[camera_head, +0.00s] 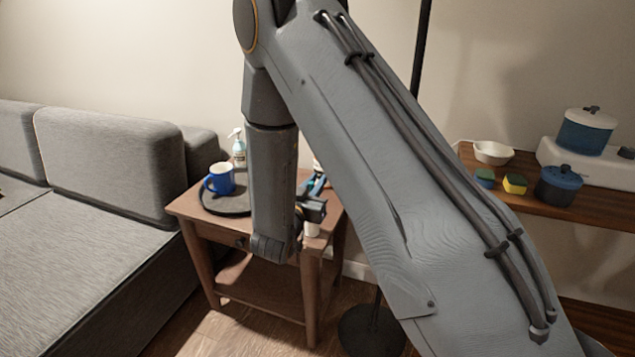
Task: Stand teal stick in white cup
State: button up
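My gripper (313,212) is a small dark shape at the right side of the small wooden table, mostly hidden behind my own arm. I cannot tell whether it is open or shut. A teal-blue piece (317,185) shows just above my gripper, perhaps the teal stick. My arm covers much of it, and I cannot tell whether my gripper touches it.
A dark round tray (232,208) on the wooden table (187,205) bears a blue mug (219,179). A pump bottle (238,150) stands behind. A grey sofa (105,165) is left. A wooden shelf (595,207) at right holds pots, sponges and a white bowl (493,153).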

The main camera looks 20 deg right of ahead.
jog(key=shift+o, duration=1.3)
